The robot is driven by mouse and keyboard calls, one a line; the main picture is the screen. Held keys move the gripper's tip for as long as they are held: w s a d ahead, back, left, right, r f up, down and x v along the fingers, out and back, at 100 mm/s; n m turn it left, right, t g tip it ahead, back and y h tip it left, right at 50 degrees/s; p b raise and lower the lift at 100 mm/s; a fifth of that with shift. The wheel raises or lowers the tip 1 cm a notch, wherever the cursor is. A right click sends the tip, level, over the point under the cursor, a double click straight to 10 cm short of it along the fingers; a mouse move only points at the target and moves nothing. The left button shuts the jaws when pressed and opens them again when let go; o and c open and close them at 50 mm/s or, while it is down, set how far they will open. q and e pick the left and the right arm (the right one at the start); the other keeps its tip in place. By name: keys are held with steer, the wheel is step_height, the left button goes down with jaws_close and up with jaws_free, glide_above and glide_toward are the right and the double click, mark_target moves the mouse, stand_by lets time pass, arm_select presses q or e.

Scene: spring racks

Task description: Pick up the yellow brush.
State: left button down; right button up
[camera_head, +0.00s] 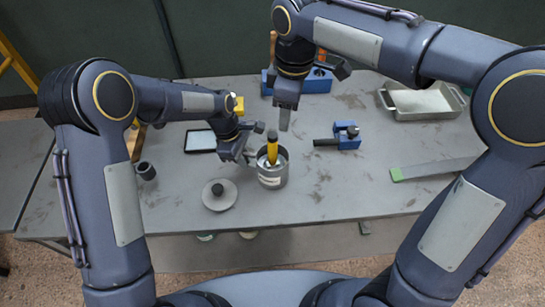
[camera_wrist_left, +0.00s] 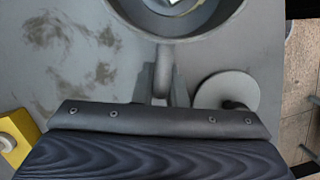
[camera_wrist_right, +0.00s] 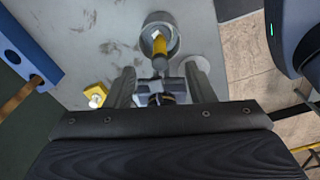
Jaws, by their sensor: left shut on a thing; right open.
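The yellow brush (camera_head: 272,151) stands in a grey metal pot (camera_head: 272,180), its dark end up. In the right wrist view the brush (camera_wrist_right: 160,46) lies ahead of the fingers, inside the pot's rim (camera_wrist_right: 147,22). My left gripper (camera_head: 250,155) is shut on the pot's side handle (camera_wrist_left: 163,75). In the left wrist view only the lower inside of the pot (camera_wrist_left: 180,25) and a bit of the brush show. My right gripper (camera_head: 285,118) is open and empty, pointing down, behind and above the brush, apart from it.
A round lid with a dark knob (camera_head: 219,195) lies left of the pot. A blue clamp-like block (camera_head: 347,136) is to the right. A grey tray (camera_head: 420,103), a blue rack (camera_head: 317,82) and a green-ended bar (camera_head: 430,170) stand further off. The table front is clear.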

mark_target(273, 143)
steer(key=shift+w+a+f+n+h, duration=0.15)
steer(key=shift+w+a+f+n, duration=0.15)
steer(key=shift+a, duration=0.3)
steer(key=shift+w+a+f+n+h, duration=0.15)
steer(key=shift+w+a+n, duration=0.15)
steer(key=shift+a, duration=0.3)
steer(key=f, duration=1.2)
steer(key=shift+a, duration=0.3)
jaws_close()
